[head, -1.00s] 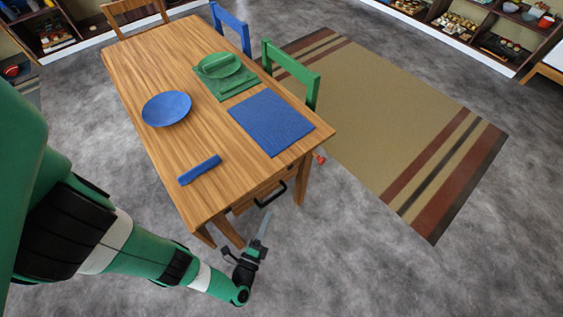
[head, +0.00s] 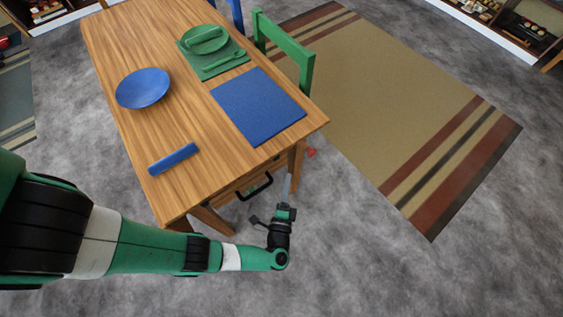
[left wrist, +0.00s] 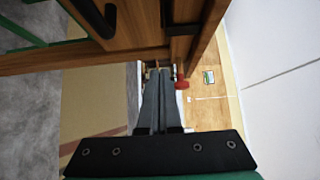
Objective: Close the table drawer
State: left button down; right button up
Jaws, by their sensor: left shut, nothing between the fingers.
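The wooden table (head: 185,100) has a drawer (head: 232,199) under its near end. The drawer front carries a black bar handle (head: 257,188), and the tabletop edge hides much of it; how far it stands out I cannot tell. In the left wrist view wooden table parts (left wrist: 130,48) cross the top, with a black handle (left wrist: 97,18) at the upper left. My left gripper (head: 291,182) is shut and empty, to the right of the handle and apart from it, near the right table leg. Its closed fingers (left wrist: 159,75) point toward the wood. My right gripper is not in view.
A blue plate (head: 142,88), a blue rolled napkin (head: 173,158), a blue mat (head: 257,106) and a green plate (head: 206,40) lie on the tabletop. A green chair (head: 285,45) stands at the right side. A small red thing (head: 311,152) is by the right leg. Floor in front is clear.

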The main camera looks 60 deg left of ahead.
aim_at(284, 154)
pick_arm(q)
jog(key=a, duration=0.2)
jog(key=w+a+b, duration=0.1)
jog(key=a, duration=0.2)
jog(key=shift+a+f, duration=0.1)
jog(key=shift+a, duration=0.5)
jog(key=shift+w, duration=0.1)
